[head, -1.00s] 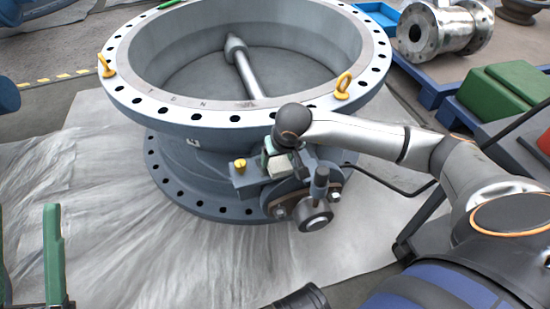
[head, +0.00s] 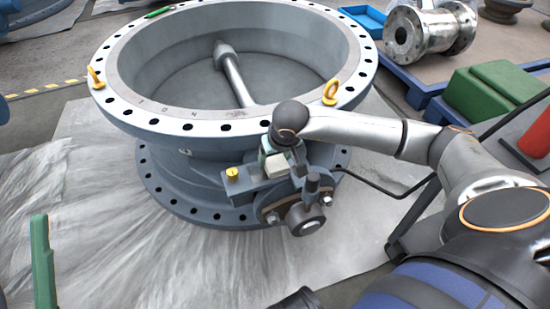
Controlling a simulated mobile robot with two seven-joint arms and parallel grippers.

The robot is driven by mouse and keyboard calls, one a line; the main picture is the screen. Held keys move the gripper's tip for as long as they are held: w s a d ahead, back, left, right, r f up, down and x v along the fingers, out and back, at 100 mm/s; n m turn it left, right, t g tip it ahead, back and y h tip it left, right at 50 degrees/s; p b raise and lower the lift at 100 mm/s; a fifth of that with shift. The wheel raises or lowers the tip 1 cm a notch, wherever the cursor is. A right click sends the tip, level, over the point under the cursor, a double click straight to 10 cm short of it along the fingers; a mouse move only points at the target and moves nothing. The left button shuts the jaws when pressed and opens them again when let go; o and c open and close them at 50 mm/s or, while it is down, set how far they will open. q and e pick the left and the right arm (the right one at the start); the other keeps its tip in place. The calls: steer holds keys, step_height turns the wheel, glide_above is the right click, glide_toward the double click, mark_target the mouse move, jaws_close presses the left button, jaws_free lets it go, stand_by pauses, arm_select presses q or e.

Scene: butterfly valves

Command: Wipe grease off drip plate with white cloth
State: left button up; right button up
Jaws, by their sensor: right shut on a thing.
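The big grey butterfly valve (head: 175,165) lies flat on a pale sheet, with its bore facing up. My right gripper (head: 273,152) reaches over its near side from the right and points down, partly hidden behind its own dark wrist. It is shut on a small whitish piece, seemingly the white cloth (head: 277,166). The cloth is over a flat grey ledge with a yellow knob (head: 232,174), which seems to be the drip plate (head: 252,184). Whether the cloth touches it I cannot tell. No grease can be made out. My left gripper is not in view.
A dark actuator with a round end (head: 308,218) juts out just right of the ledge. A yellow eyebolt (head: 330,92) stands on the flange above. A green post (head: 42,262) is at the lower left. Green boxes (head: 497,92) and a red cone (head: 537,133) are at the right.

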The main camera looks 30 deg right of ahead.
steer(key=shift+r+p, duration=1.7)
steer(key=shift+r, duration=1.05)
